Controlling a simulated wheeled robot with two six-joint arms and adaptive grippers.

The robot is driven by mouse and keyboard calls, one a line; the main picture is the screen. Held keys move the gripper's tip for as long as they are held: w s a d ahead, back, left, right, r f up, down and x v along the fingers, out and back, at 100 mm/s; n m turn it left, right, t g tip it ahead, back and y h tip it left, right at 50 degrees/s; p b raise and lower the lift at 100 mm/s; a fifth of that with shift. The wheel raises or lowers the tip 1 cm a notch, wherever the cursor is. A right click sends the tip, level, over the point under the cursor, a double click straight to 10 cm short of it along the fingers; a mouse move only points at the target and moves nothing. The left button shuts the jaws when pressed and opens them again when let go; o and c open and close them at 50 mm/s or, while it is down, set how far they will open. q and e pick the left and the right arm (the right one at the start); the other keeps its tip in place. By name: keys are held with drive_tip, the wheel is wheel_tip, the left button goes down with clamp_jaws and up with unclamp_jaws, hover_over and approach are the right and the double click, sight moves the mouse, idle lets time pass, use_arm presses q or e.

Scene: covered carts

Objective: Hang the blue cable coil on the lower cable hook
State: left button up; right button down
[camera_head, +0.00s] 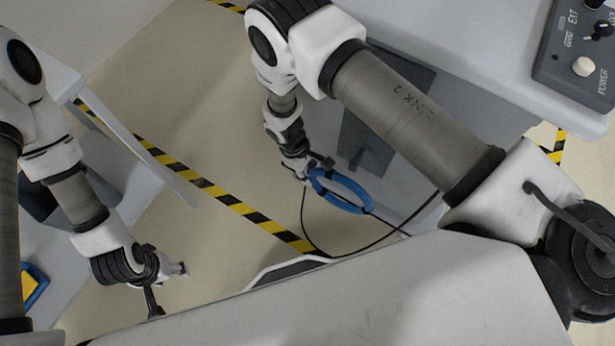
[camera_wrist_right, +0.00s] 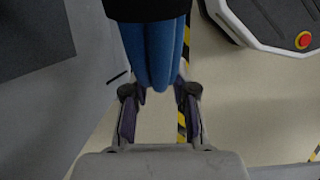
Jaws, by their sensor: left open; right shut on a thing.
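The blue cable coil (camera_head: 342,207) hangs from my right gripper (camera_head: 307,170) in the head view, tilted, beside a grey cart side. My right gripper is shut on the coil's near edge. In the right wrist view the coil (camera_wrist_right: 154,45) runs up between the two fingers of the right gripper (camera_wrist_right: 158,93), with a black band (camera_wrist_right: 145,9) across it. A small dark peg-like part (camera_head: 356,157) stands out from a dark panel; I cannot tell whether it is the lower cable hook. My left gripper (camera_head: 168,285) is open and empty, away from the coil.
The dark panel (camera_head: 375,125) is on the grey cart side behind the coil. A thin black cable (camera_head: 305,222) loops below the coil. A control box (camera_head: 575,55) sits on the white top at upper right. Yellow-black tape (camera_head: 230,202) crosses the open floor.

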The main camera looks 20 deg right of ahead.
drive_tip(key=w+d+f+b, duration=0.3)
drive_tip(key=w+d+b, duration=0.3)
drive_tip(key=b, duration=0.7)
drive_tip(key=shift+w+d+f+b, duration=0.15)
drive_tip(key=shift+w+d+b, duration=0.2)
drive_tip(key=shift+d, duration=0.6)
idle(0.8)
drive_tip(key=c, duration=0.9)
unclamp_jaws()
drive_tip(key=shift+o, duration=0.2)
drive_tip(key=v, duration=1.2)
